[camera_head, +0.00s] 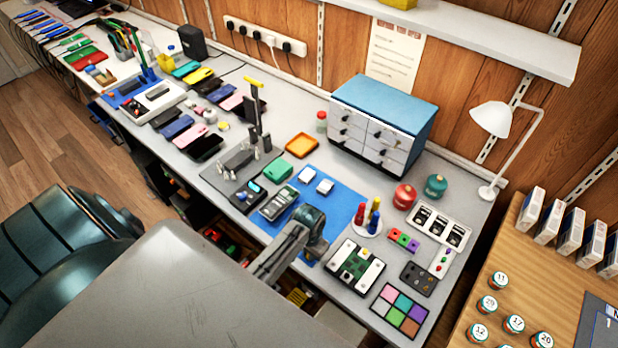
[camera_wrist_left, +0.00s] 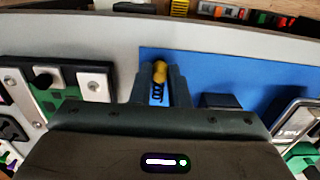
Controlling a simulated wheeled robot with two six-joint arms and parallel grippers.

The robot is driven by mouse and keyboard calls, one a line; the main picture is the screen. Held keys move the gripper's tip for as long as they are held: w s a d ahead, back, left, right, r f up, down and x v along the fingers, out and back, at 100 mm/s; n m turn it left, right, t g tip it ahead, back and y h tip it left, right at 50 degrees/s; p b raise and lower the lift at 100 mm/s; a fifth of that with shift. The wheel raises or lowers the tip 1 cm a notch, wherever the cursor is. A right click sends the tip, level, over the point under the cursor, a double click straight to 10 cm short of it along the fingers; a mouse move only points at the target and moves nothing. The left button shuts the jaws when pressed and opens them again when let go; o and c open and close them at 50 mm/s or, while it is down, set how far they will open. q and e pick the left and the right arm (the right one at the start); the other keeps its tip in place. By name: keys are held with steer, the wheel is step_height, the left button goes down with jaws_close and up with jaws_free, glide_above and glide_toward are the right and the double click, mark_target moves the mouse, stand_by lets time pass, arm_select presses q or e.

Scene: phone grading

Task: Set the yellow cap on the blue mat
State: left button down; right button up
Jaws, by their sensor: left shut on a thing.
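The blue mat (camera_head: 342,195) lies on the grey bench in the head view. It also fills the upper middle of the left wrist view (camera_wrist_left: 215,70). My left gripper (camera_head: 314,248) is over the mat's front part in the head view, where its fingertips are hard to make out. In the left wrist view the left gripper (camera_wrist_left: 160,84) is shut on the small yellow cap (camera_wrist_left: 160,70), which shows between the fingertips against the blue mat. I cannot tell whether the cap touches the mat. My right gripper is not in view.
A white round stand (camera_head: 366,228) with red, blue and yellow pieces is right of the mat. A green circuit board in a fixture (camera_head: 355,265) is near the front. A phone (camera_head: 278,203) and two small white boxes lie on the mat. Its middle is bare.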

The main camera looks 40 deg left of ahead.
arm_select(q)
steer(key=shift+f, duration=0.2)
stand_by(0.7)
steer(key=c, duration=0.9)
jaws_free()
steer(key=shift+r, duration=0.7)
steer(key=shift+r, duration=3.45)
